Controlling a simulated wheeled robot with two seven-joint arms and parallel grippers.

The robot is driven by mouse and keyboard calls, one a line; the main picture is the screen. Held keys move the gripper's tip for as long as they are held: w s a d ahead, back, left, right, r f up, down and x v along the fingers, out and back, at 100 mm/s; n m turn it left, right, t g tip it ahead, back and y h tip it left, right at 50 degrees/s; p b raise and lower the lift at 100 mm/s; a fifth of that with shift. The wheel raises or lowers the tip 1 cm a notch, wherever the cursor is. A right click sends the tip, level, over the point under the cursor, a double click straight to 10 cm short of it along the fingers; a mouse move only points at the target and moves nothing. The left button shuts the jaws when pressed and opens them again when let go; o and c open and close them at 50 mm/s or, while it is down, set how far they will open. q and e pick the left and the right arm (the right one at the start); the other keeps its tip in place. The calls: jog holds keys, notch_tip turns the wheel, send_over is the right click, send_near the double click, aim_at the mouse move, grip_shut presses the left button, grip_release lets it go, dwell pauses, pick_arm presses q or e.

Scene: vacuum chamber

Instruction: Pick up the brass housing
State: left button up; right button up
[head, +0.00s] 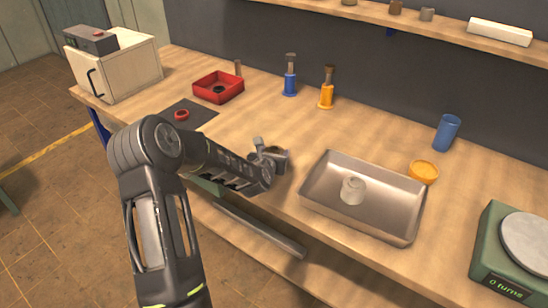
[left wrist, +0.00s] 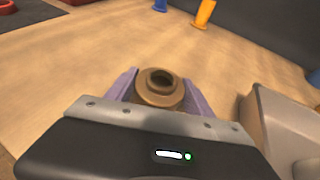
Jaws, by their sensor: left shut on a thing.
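The brass housing (left wrist: 160,88) is a round, brownish stepped piece with a dark hole in its top. In the left wrist view it sits between the two purple fingers of my left gripper (left wrist: 160,97), which is shut on it. In the head view my left gripper (head: 269,157) is over the bench front, left of the metal tray; the housing is mostly hidden there by the gripper. I cannot tell whether the housing touches the bench. My right gripper is not in view.
A metal tray (head: 322,207) holding a pale round piece (head: 352,190) stands right of the gripper. A green scale (head: 495,262), yellow dish (head: 423,172) and blue cup (head: 446,132) are farther right. A red box (head: 218,87) and two coloured-handled tools stand behind. Bench wood between them is clear.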

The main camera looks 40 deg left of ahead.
pick_arm(q)
jog(key=shift+r, duration=0.1)
grip_shut()
notch_tip(320, 180, up, 10)
jog(key=b, duration=0.1)
dwell(0.4)
dwell(0.5)
